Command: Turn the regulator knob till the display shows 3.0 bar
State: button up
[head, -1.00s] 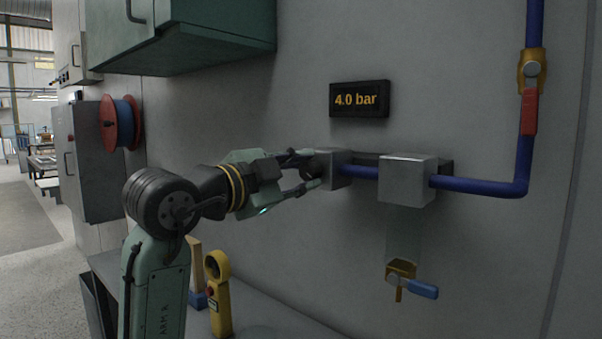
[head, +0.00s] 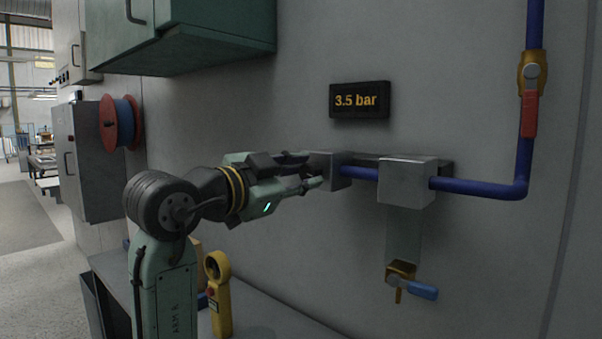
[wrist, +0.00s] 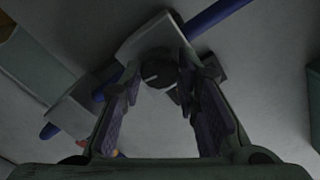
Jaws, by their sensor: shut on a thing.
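The display (head: 359,100) on the wall reads 3.5 bar in yellow figures. Below it, the regulator block (head: 336,170) sits on the blue pipe. The dark round regulator knob (wrist: 158,73) with a pale mark shows between my fingers in the wrist view; in the head view it is mostly hidden by them. My gripper (head: 314,172) comes from the left and is shut on the knob, its fingers turned about the wrist's long axis. It also shows in the wrist view (wrist: 160,84).
A second metal block (head: 407,181) sits to the right, with a clear bowl and a blue-handled valve (head: 420,289) below. A red-handled valve (head: 530,112) is on the upright pipe. A green cabinet (head: 205,35) hangs above; a yellow device (head: 220,295) stands on the bench below.

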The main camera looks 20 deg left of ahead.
jog(key=shift+n, duration=1)
jog(key=o, duration=1.2)
jog(key=shift+c, duration=0.2)
jog(key=shift+s, duration=0.1)
jog(key=v, duration=1.2)
